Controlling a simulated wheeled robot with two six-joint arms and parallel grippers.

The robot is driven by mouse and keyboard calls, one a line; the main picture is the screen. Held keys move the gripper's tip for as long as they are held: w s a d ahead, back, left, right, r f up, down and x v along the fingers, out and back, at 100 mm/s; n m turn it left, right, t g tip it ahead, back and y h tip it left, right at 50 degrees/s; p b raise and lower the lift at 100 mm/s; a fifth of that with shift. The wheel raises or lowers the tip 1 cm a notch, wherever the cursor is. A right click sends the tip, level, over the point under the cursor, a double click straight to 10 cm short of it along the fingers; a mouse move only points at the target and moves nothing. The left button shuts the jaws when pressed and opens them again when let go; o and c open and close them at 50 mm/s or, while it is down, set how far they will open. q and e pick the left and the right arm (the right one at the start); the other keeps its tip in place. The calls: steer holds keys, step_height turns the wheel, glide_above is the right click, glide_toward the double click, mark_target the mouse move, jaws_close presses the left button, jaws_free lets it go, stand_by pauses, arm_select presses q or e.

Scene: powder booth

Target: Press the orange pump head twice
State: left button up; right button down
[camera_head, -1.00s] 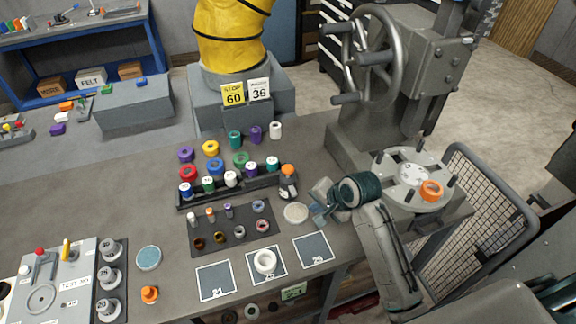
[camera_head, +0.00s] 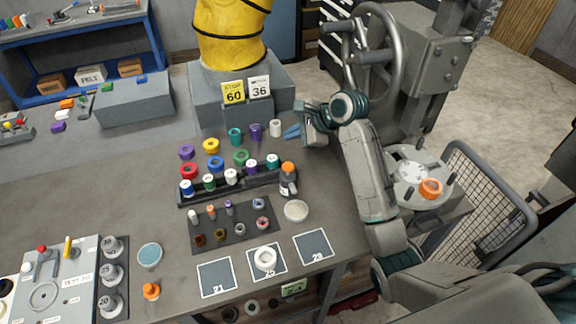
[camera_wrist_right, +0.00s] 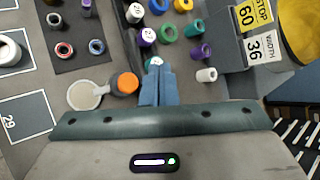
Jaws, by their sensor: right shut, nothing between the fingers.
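The orange pump head (camera_head: 288,167) tops a small dark bottle with a pale label (camera_head: 288,186), standing at the right end of the black rack. In the right wrist view the orange head (camera_wrist_right: 127,83) shows from above, just left of my fingers. My right gripper (camera_head: 291,132) is in the air behind and above the bottle in the head view, apart from it. Its blue fingers (camera_wrist_right: 157,86) are shut together with nothing between them. My left gripper is not in view.
A round pale dish (camera_head: 296,211) stands close in front of the bottle. The black rack (camera_head: 215,194) of colored-capped vials and several colored rings are to the left. A grey press (camera_head: 425,75) with a handwheel stands at right. Numbered squares (camera_head: 312,247) lie in front.

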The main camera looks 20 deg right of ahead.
steer(key=f+b, duration=0.1)
steer(key=f, duration=0.1)
steer(key=b, duration=0.7)
glide_above(292, 167)
step_height(292, 167, down, 4)
steer(key=shift+f, duration=1.3)
steer(key=shift+w, duration=0.1)
steer(key=shift+p, duration=0.3)
steer(key=shift+f+p, duration=0.35)
steer(key=shift+p, duration=0.15)
